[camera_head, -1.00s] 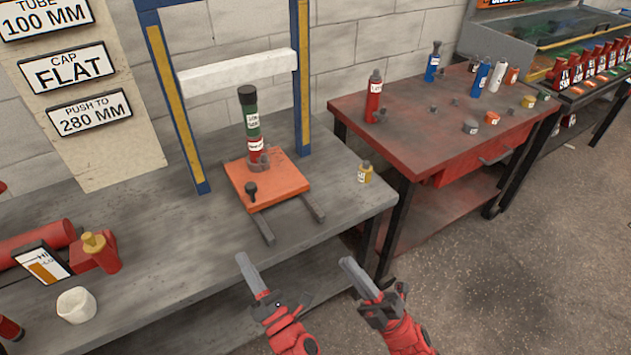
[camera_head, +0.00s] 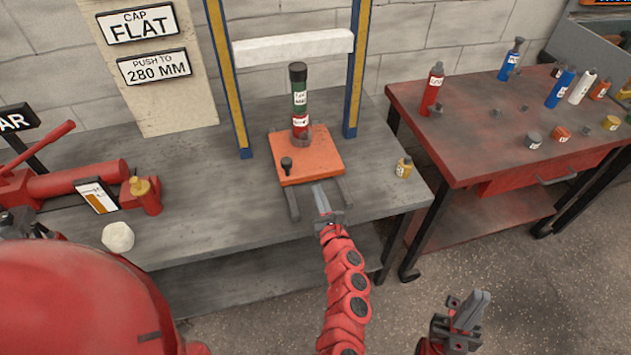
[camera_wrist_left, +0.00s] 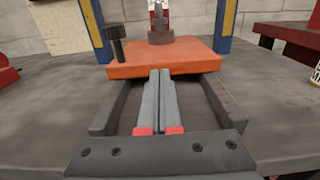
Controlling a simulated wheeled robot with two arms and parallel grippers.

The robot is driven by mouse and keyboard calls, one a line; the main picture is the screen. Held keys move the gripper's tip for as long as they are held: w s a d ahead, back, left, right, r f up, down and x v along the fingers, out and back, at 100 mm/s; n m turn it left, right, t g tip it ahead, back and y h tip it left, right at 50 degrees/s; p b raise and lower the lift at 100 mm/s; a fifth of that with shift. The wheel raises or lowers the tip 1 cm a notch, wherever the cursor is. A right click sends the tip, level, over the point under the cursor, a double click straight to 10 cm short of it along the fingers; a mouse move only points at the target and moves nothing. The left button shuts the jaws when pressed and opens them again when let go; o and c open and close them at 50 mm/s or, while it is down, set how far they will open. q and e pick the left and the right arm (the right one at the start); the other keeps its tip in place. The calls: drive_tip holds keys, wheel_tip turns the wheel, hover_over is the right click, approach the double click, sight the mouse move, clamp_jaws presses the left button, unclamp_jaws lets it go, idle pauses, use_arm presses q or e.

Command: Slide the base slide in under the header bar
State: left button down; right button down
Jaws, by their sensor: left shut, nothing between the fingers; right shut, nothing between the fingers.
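The orange base slide (camera_head: 320,160) sits on two dark rails (camera_head: 293,203) on the grey bench. A black knob (camera_head: 286,164) stands at its front left. A stacked tube, red below, green above with a black cap (camera_head: 299,100), stands upright on it. The white header bar (camera_head: 293,47) spans two blue and yellow posts behind. My left gripper (camera_head: 321,196) is shut and empty between the rails at the slide's front edge. In the left wrist view its fingertips (camera_wrist_left: 160,75) meet the orange front edge (camera_wrist_left: 195,66); contact is unclear. My right gripper (camera_head: 475,305) is shut, empty, over the floor.
A yellow bottle (camera_head: 404,167) stands right of the slide. A red table (camera_head: 500,115) with several bottles stands to the right.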

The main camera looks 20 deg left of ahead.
sight(312, 176)
use_arm(q)
drive_tip(key=shift+p+x, duration=0.35)
drive_tip(key=shift+x, duration=1.5)
